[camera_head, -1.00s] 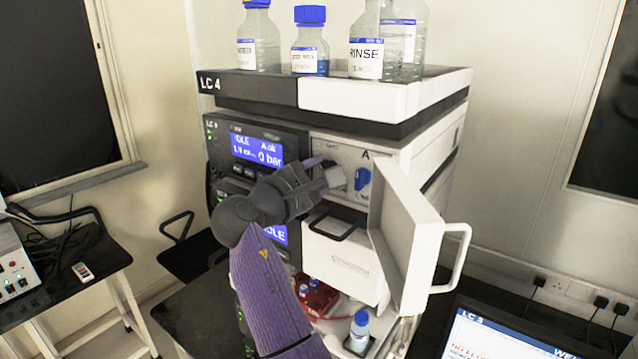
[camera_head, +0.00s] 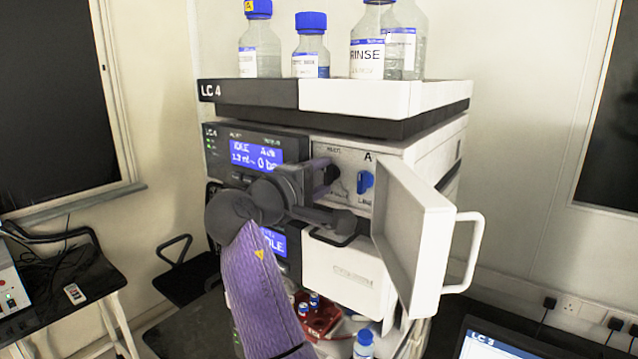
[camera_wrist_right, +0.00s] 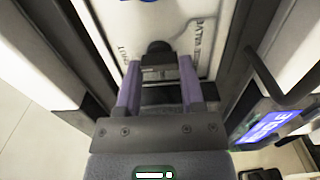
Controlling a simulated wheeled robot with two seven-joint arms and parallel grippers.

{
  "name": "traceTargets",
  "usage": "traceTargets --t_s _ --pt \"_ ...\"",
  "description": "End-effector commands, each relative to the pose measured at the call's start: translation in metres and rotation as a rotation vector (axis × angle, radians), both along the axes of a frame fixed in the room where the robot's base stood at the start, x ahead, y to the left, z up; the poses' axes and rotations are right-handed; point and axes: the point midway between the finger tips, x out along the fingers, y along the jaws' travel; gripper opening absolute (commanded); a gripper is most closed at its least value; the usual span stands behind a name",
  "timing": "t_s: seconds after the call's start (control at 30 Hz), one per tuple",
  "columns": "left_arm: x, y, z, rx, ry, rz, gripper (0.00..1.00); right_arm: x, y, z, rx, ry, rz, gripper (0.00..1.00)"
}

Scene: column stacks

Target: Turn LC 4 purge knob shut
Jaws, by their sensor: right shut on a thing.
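The LC 4 stack (camera_head: 210,90) stands in the middle of the head view. Its upper module has a pale front panel with a blue knob (camera_head: 365,180) under the letter A. Left of that sits a black knob, seen best in the right wrist view (camera_wrist_right: 158,50). My right gripper (camera_head: 328,174) is at this panel, and its purple fingers (camera_wrist_right: 160,68) are closed on the black knob from both sides. Lettering on the panel beside the knob is only partly readable. The gripper partly hides the knob in the head view. My left gripper is out of view.
A white hinged door (camera_head: 415,235) with a handle stands open just right of the panel. A white drawer front (camera_head: 350,275) is below. Bottles (camera_head: 310,50) stand in the top tray. A laptop (camera_head: 500,345) is at lower right.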

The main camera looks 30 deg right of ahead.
Motion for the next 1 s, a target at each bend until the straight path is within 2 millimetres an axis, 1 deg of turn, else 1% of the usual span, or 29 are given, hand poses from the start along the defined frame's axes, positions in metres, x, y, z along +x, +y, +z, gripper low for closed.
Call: traceTargets --t_s 0.53,0.57,0.6,0.63,0.87,0.93,1.0 --pt "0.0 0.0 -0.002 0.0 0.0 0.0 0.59 0.0 0.0 0.0 0.01 -0.022 0.0 0.0" --pt "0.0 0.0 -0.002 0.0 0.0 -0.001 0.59 0.0 0.0 0.0 0.01 -0.022 0.0 0.54" --pt "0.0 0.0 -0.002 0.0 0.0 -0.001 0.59 0.0 0.0 0.0 0.01 -0.022 0.0 0.63" --pt "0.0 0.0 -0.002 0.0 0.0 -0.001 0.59 0.0 0.0 0.0 0.01 -0.022 0.0 0.65" --pt "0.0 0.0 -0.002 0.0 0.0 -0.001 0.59 0.0 0.0 0.0 0.009 -0.021 0.0 0.65" --pt "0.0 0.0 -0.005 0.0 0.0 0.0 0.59 -0.001 0.005 -0.001 0.01 -0.022 0.001 0.65" --pt "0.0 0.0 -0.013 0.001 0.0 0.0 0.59 -0.006 0.017 -0.004 0.01 -0.022 0.004 0.65"
